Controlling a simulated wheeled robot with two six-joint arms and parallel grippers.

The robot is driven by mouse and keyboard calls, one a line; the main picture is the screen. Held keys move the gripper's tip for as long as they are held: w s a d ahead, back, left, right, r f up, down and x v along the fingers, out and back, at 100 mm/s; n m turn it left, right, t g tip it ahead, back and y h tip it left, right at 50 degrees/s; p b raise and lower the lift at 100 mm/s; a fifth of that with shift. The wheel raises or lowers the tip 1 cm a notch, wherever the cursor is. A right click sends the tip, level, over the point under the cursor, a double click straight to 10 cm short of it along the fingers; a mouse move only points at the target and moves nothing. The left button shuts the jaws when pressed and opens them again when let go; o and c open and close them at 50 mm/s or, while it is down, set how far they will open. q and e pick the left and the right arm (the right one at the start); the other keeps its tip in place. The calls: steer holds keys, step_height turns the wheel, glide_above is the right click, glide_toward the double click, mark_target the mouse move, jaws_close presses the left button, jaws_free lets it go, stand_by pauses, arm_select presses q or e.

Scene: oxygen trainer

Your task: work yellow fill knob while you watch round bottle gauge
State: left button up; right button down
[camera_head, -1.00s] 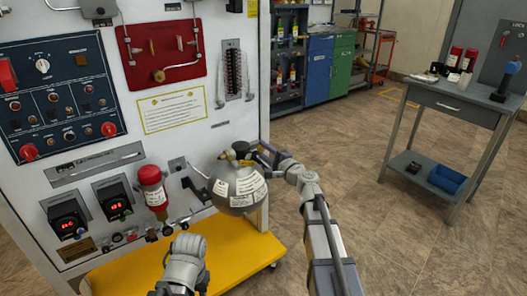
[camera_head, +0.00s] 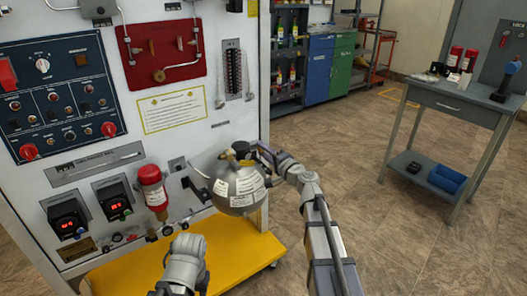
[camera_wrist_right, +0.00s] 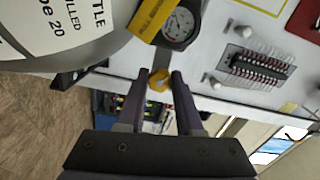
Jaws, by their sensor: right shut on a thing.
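The round steel bottle (camera_head: 240,190) with white labels hangs at the right edge of the white panel. My right gripper (camera_wrist_right: 160,82) is shut on the yellow fill knob (camera_wrist_right: 160,77), which sits between its fingertips in the right wrist view. The round bottle gauge (camera_wrist_right: 181,25) shows beside the knob, with a white face; its reading is too small to tell. The bottle (camera_wrist_right: 60,25) fills the upper left there, with a yellow tag (camera_wrist_right: 153,17) near the gauge. In the head view my left gripper (camera_head: 187,247) is low in front of the panel, its fingers unclear.
The panel carries a red cylinder (camera_head: 152,190), two red-lit displays (camera_head: 116,206) and a dark blue switch board (camera_head: 65,95). A yellow base shelf (camera_head: 235,245) juts out below. A grey side table (camera_head: 455,105) stands at right; the floor between is clear.

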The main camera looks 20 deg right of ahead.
steer(key=c, duration=0.6)
jaws_free()
steer(key=shift+o, duration=0.2)
steer(key=v, duration=0.7)
steer(key=shift+s, duration=0.4)
steer(key=shift+d, duration=0.1)
